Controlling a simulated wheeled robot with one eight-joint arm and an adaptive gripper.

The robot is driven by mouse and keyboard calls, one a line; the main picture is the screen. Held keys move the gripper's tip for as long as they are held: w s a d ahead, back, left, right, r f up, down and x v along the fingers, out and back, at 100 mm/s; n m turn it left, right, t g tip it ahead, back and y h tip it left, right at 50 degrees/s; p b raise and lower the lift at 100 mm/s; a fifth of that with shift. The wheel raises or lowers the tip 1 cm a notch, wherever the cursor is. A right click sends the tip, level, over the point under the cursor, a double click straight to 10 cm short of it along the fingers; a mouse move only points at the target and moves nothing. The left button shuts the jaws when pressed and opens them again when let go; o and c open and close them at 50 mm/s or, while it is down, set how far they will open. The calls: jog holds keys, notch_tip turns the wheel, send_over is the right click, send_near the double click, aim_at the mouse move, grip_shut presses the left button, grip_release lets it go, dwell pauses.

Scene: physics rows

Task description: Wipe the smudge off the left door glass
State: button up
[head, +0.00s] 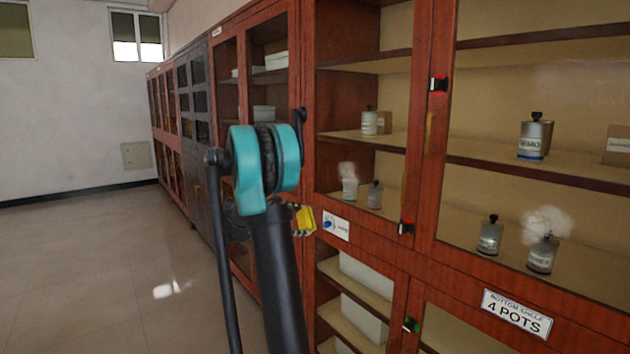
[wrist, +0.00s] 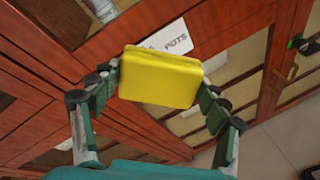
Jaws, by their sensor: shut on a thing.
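The left door glass (head: 345,100) is the upper pane of the cabinet just right of my arm in the head view. A whitish smudge (head: 347,172) shows low on it, in front of a small bottle. My gripper (wrist: 160,82) is shut on a yellow sponge (wrist: 160,78), one finger on each side. In the head view the sponge (head: 305,221) shows at the left door's lower frame, below and left of the smudge. My arm hides most of the gripper there. I cannot tell whether the sponge touches the cabinet.
The right door glass (head: 480,185) has another whitish smudge (head: 548,222). Black handles or latches (head: 438,84) stick out between the doors. A white sign (head: 516,313) reads "BOTTOM SHELF 4 POTS". Bottles stand on shelves behind the glass. Open floor (head: 90,270) lies left.

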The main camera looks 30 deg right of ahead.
aim_at(339, 173)
jog(key=d+r+n+t+h, duration=0.1)
jog(key=d+r+h, duration=0.1)
jog(key=r, duration=0.5)
jog(key=d+r+t+h, duration=0.1)
jog(key=d+r+h, duration=0.15)
jog(key=r, duration=0.55)
jog(key=shift+y, duration=0.45)
jog(key=shift+s+d+f, duration=0.1)
jog(key=shift+d+f, duration=0.05)
jog(key=shift+d, duration=1.4)
jog(key=shift+s+d+f, duration=0.1)
jog(key=shift+d, duration=1.4)
jog(key=shift+w+d, duration=0.1)
jog(key=shift+d, duration=0.85)
jog(key=shift+s+d, duration=0.15)
jog(key=shift+s, duration=2)
jog(key=shift+s+d, duration=0.2)
jog(key=shift+s, duration=1.9)
jog(key=shift+s+d, duration=0.15)
jog(key=shift+s, duration=2)
jog(key=shift+w+a, duration=0.15)
jog(key=shift+w, duration=1.45)
jog(key=shift+w+a, duration=0.15)
jog(key=shift+w, duration=1.5)
jog(key=shift+w+a, duration=0.15)
jog(key=shift+w, duration=2.95)
jog(key=shift+w+r, duration=0.1)
jog(key=shift+r, duration=0.05)
